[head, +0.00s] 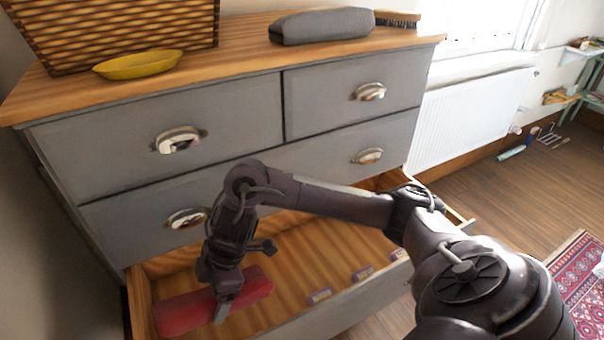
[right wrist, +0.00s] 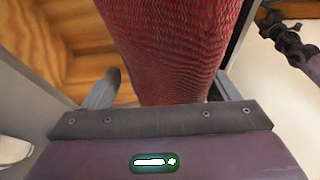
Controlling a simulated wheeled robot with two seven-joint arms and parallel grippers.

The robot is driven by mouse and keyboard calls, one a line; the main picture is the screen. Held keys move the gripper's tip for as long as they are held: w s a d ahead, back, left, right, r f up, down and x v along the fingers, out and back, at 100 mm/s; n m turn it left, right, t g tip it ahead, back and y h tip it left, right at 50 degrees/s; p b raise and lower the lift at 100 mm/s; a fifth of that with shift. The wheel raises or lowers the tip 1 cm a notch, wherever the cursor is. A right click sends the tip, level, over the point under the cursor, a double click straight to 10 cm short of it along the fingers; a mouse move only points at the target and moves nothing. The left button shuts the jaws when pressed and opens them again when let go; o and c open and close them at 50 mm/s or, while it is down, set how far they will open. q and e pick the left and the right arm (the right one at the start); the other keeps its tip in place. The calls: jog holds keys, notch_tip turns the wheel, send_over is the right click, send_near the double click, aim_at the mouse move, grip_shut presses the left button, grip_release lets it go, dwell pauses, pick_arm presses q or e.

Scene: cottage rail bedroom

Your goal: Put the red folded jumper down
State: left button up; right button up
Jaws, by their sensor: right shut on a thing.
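The red folded jumper (head: 187,312) is at the left end of the open bottom drawer (head: 290,255) in the head view. My right gripper (head: 223,306) is shut on it from above, near its middle. In the right wrist view the jumper (right wrist: 172,50) runs up between the two fingers, with the wooden drawer inside beside it. I cannot tell whether the jumper touches the drawer floor. My left gripper is not seen in the head view.
The drawer floor to the right of the jumper is mostly bare. On the dresser top are a wicker basket (head: 120,30), a yellow dish (head: 138,65), a grey case (head: 322,25) and a brush (head: 397,19).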

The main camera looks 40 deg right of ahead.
jog(key=shift+a+f, duration=0.1)
jog(key=shift+f, duration=0.55)
jog(key=shift+a+f, duration=0.1)
jog(key=shift+f, duration=0.05)
notch_tip(320, 180, down, 14)
jog(key=shift+s+f+b, duration=0.1)
jog(key=shift+f+b, duration=0.15)
jog(key=shift+b, duration=0.75)
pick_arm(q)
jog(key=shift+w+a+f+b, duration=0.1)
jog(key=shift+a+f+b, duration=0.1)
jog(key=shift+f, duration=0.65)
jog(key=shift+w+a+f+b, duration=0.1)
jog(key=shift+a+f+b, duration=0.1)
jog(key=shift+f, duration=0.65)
pick_arm(e)
jog(key=shift+f, duration=2.65)
jog(key=shift+f, duration=0.1)
jog(key=o, duration=1)
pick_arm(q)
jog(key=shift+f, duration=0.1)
